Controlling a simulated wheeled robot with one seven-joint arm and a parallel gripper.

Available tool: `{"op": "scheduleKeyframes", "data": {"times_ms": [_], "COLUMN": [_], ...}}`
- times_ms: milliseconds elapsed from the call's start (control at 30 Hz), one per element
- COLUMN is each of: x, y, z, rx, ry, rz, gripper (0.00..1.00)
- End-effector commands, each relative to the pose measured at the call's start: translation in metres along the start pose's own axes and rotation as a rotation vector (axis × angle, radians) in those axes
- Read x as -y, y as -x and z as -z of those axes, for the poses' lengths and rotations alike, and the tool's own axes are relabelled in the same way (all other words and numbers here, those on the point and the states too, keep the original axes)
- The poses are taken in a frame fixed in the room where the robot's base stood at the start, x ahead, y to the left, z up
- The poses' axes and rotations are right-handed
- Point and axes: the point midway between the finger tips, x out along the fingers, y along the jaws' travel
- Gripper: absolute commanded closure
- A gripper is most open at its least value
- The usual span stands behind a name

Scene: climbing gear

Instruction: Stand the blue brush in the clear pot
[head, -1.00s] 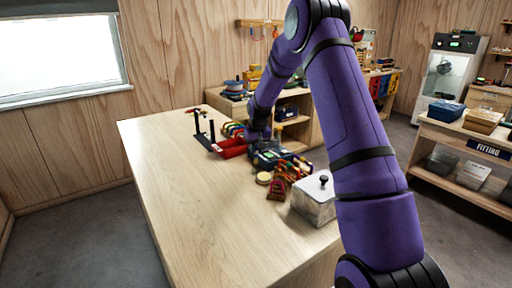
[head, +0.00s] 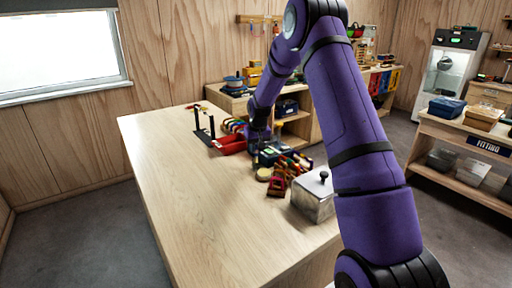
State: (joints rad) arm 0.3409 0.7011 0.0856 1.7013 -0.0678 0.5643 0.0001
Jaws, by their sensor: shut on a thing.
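My gripper (head: 258,149) is at the far right part of the wooden table in the head view, low over a cluster of small gear. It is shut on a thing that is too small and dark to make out. I cannot pick out the blue brush or the clear pot for certain. My own arm and the clutter hide part of that area.
On the table (head: 170,180) stand a red tray (head: 229,146), a black stand (head: 205,126), a round pale lid-like thing (head: 263,174), a small red item (head: 276,187) and a lidded metal box (head: 313,197). The table's left and front are clear.

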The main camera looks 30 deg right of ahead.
Motion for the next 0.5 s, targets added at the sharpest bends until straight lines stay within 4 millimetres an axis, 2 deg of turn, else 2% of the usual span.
{"op": "scheduleKeyframes", "data": {"times_ms": [500], "x": [0.000], "y": [-0.013], "z": [-0.003], "rx": [0.002], "ry": [0.000], "rz": [0.000], "gripper": [1.00]}}
